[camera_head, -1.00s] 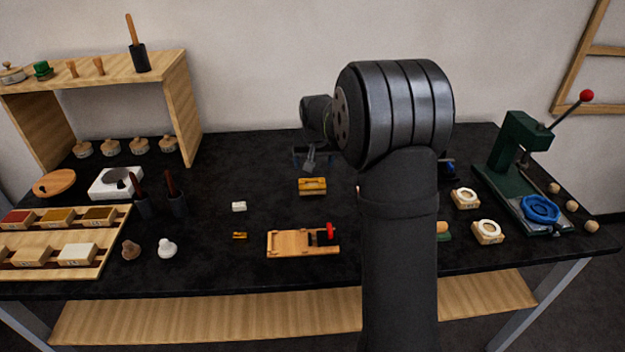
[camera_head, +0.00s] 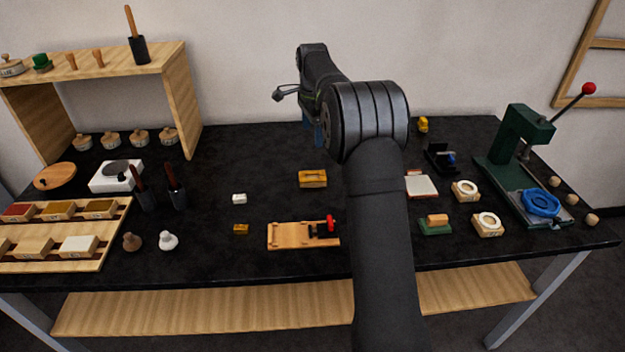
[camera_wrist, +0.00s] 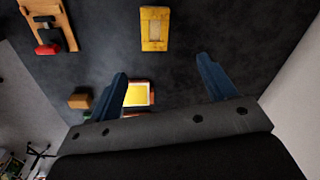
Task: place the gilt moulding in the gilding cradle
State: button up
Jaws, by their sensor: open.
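The gilt moulding, as I take it, is a gold block (camera_head: 312,179) with a pale bare patch in its middle, lying on the black table. It also shows in the wrist view (camera_wrist: 155,29), beyond my fingertips. The cradle appears to be the wooden fixture (camera_head: 290,235) with a red knob, nearer the front edge. It shows empty and partly cut off in the wrist view (camera_wrist: 55,17). My gripper (camera_wrist: 163,67) is open with nothing between its blue fingers. It is above the table, behind the moulding; in the head view my arm partly hides it.
A small gold piece (camera_head: 241,229) and a white block (camera_head: 239,199) lie left of the moulding and fixture. A pad with a gold sheet (camera_wrist: 138,94) lies near my left finger. A green press (camera_head: 525,145) stands at right. A wooden shelf (camera_head: 180,95) stands at left.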

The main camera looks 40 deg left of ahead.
jog(key=r+m, duration=0.1)
jog(key=m, duration=0.2)
send_near(312, 177)
jog(key=shift+g+h, duration=0.3)
jog(key=f, duration=0.8)
jog(key=shift+w+a, duration=0.1)
jog(key=shift+w, duration=0.1)
jog(key=shift+c, duration=0.5)
jog(key=c, duration=1.1)
jog(key=shift+o, duration=0.2)
jog(key=shift+r, duration=0.1)
